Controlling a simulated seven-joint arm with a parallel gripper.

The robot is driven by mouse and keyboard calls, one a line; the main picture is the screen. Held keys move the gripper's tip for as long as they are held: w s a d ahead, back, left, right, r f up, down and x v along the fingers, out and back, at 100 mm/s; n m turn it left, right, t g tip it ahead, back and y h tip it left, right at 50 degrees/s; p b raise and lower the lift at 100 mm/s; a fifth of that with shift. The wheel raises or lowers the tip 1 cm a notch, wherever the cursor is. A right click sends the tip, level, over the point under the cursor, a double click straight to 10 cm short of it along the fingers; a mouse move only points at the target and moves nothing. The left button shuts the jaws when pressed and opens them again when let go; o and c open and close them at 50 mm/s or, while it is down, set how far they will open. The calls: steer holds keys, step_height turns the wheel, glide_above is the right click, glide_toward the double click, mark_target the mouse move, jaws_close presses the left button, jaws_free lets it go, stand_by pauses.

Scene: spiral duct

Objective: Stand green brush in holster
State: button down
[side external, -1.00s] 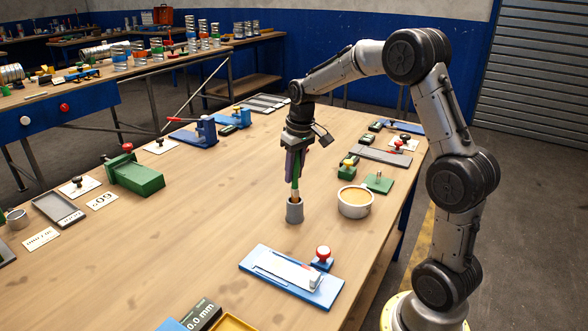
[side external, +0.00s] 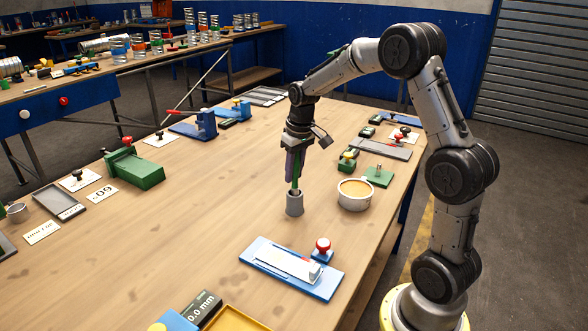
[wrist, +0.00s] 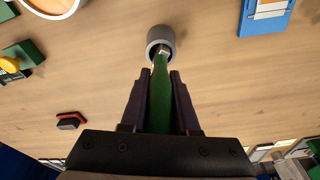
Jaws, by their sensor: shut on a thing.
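The green brush (wrist: 161,95) is between the two fingers of my gripper (wrist: 161,78), which is shut on its handle. In the side view the brush (side external: 295,183) hangs upright below my gripper (side external: 295,165). The grey cylindrical holster (side external: 295,204) stands on the table directly under it. The lower end of the brush is inside the holster's mouth, and its bristles are hidden there. In the wrist view the brush tip meets the opening of the holster (wrist: 155,35).
A white cup of tan liquid (side external: 355,196) stands just right of the holster. A blue fixture with a pale plate (side external: 290,268) lies in front, with a red-knobbed block (side external: 322,250) beside it. A green clamp block (side external: 135,169) is at left. The table left of the holster is clear.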

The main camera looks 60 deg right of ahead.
steer(key=shift+f, duration=0.95)
steer(key=c, duration=0.6)
jaws_free()
steer(key=r, duration=0.4)
steer(key=s+r, duration=0.1)
steer(key=r, duration=0.4)
steer(key=s+r, duration=0.1)
steer(key=r, duration=0.3)
steer(key=shift+a+r, duration=0.3)
steer(key=shift+r, duration=0.1)
